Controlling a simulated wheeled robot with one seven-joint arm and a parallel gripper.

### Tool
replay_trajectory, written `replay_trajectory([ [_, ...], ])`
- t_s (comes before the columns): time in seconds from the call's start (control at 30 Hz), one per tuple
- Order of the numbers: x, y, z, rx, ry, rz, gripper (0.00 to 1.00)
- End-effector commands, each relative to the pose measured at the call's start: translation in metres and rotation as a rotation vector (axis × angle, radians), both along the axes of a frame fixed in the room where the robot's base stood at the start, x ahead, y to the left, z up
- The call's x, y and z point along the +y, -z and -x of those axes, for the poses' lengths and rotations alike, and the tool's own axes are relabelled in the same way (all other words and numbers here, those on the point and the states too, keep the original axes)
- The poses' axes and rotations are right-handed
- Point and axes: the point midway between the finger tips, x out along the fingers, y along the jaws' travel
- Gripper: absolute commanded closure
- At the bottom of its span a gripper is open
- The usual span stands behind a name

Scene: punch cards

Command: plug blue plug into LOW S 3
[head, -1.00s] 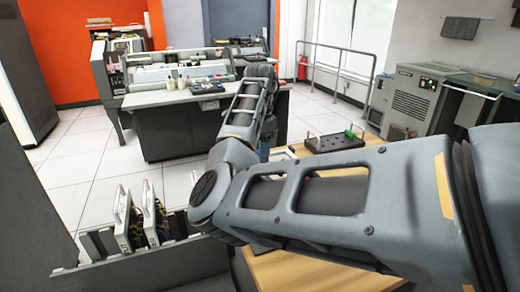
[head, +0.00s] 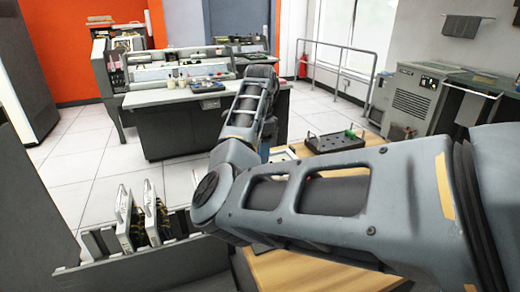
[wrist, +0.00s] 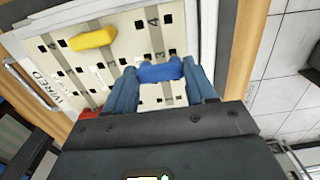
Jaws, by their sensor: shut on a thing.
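In the wrist view my gripper (wrist: 160,76) is shut on the blue plug (wrist: 159,71), one finger on each side of it. The plug is close over the cream panel (wrist: 118,60), beside a printed 3 on a grey strip. I cannot tell whether it is touching the panel or seated in a hole, as its underside is hidden. The panel has rows of dark square holes and strips with numbers. In the head view my own arm hides the gripper, the plug and most of the panel.
A yellow plug (wrist: 93,39) sits on the panel, left of the blue one. A red piece (wrist: 90,113) shows at the left finger's base. In the head view a dark tray (head: 335,143) with a green plug lies on the wooden table (head: 290,272). Upright panels (head: 140,215) stand in a rack at left.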

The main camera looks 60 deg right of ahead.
Motion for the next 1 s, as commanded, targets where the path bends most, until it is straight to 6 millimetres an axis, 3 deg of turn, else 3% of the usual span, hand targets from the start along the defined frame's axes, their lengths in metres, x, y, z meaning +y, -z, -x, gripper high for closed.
replay_trajectory([
  [1.0, 0.000, 0.012, 0.000, 0.001, 0.001, 0.001, 0.67],
])
